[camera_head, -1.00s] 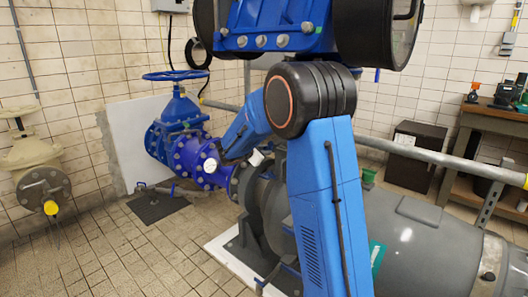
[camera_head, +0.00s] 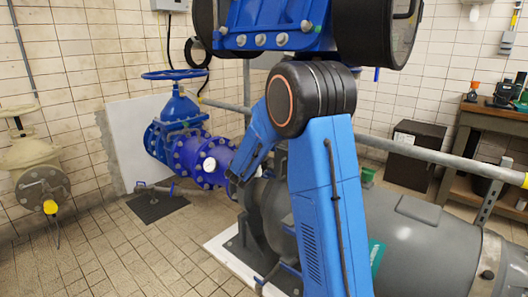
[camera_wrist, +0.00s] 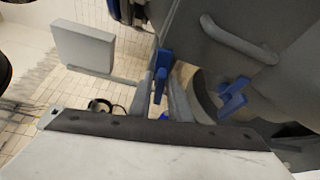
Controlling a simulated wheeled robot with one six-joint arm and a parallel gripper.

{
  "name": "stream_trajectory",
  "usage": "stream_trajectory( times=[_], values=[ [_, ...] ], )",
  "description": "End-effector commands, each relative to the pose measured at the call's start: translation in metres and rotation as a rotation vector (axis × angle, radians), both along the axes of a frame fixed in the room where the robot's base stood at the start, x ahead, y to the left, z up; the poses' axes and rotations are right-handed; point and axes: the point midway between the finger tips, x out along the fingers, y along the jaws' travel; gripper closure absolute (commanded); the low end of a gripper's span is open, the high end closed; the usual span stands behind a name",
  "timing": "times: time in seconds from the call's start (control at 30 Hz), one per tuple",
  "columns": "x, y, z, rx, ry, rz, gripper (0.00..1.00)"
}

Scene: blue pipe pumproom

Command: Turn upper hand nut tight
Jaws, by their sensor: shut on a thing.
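Two blue hand nuts with winged grips show in the wrist view. One hand nut (camera_wrist: 161,72) is near the middle; the other hand nut (camera_wrist: 233,96) is to its right beside a dark rounded housing. My gripper (camera_wrist: 163,88) appears as two narrow grey fingers at the nearer nut, shut on it. Its fingertip contact is small and hard to make out. In the head view, my gripper (camera_head: 236,180) is at the near end of the blue pipe, by the grey pump. The hand nuts cannot be made out there, with my arm covering part of the pump.
The grey pump (camera_head: 415,240) fills the lower right. The blue valve (camera_head: 178,125) and flanged pipe stand left of my gripper. A grey rail (camera_head: 425,153) runs behind the pump. The tiled floor (camera_head: 130,255) at left is mostly clear.

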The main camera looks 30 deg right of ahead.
Motion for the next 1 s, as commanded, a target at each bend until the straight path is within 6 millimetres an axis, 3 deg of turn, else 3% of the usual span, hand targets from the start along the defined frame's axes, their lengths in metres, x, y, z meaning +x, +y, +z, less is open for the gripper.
stream_trajectory(
  times=[0.3, 0.87, 0.9, 1.0],
  values=[
    [-0.0009, -0.0008, -0.002, 0.045, -0.121, -0.002, 1.0],
    [-0.0012, -0.0009, -0.0027, 0.056, -0.146, -0.003, 1.0],
    [-0.0012, -0.0009, -0.0027, 0.056, -0.146, -0.003, 0.76],
    [-0.001, -0.0008, -0.0024, 0.055, -0.147, -0.003, 0.72]
  ],
)
